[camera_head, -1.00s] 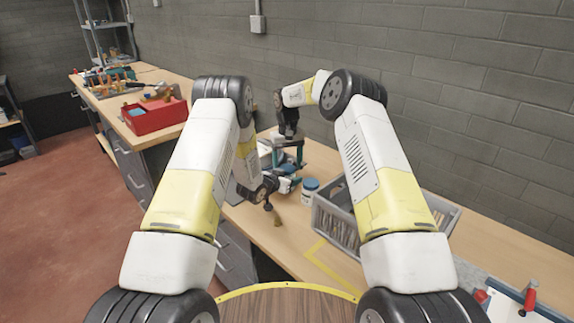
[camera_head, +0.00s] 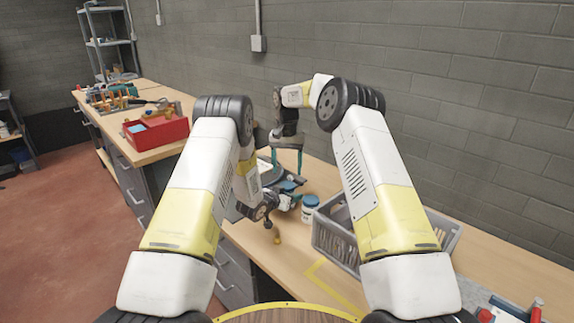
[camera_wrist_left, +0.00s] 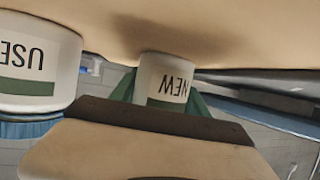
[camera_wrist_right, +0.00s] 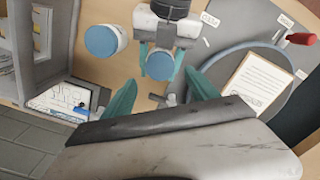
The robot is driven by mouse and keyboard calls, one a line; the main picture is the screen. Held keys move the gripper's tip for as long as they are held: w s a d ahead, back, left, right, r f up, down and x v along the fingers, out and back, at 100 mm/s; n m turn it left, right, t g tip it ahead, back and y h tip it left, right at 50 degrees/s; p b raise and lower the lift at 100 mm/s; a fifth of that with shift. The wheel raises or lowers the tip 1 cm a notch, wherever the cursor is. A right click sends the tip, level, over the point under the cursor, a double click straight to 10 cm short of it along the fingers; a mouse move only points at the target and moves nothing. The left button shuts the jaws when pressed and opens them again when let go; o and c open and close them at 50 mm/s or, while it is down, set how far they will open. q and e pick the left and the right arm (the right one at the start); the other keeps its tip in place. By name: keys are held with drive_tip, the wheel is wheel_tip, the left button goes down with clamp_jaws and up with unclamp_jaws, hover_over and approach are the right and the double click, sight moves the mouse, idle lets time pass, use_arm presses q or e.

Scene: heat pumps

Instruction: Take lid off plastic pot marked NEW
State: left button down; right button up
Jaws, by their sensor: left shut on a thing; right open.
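The white plastic pot marked NEW (camera_wrist_left: 165,80) stands between the green fingertips of my left gripper (camera_wrist_left: 166,100), which is shut on it. Its blue lid (camera_wrist_right: 160,66) is on and shows from above in the right wrist view. In the head view my left gripper (camera_head: 287,202) is low over the bench. My right gripper (camera_head: 287,158) is open and empty, pointing down above the lid, its teal fingers apart. The right wrist view shows its fingertips (camera_wrist_right: 161,85) either side of the lid, not closed on it. A larger pot marked USED (camera_wrist_left: 38,65) stands beside it, its blue lid (camera_wrist_right: 101,41) on.
A grey crate (camera_head: 322,240) with upright parts stands to the right of the USED pot (camera_head: 310,207). A small brass piece (camera_head: 277,238) is at the bench front. A red box (camera_head: 155,132) is farther left.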

sight(287, 185)
drive_tip(key=m, duration=0.2)
drive_tip(key=r+m, duration=0.1)
drive_tip(key=m, duration=0.1)
drive_tip(key=r+m, duration=0.1)
drive_tip(key=m, duration=0.1)
drive_tip(key=shift+m, duration=0.4)
drive_tip(key=shift+f, duration=4)
drive_tip(key=shift+c, duration=0.2)
drive_tip(key=c, duration=1.4)
drive_tip(key=n, duration=0.4)
drive_tip(key=shift+c, duration=0.2)
drive_tip(key=n, duration=0.5)
drive_tip(key=shift+n, duration=0.4)
drive_tip(key=o, duration=1.6)
drive_tip(key=shift+c, duration=0.2)
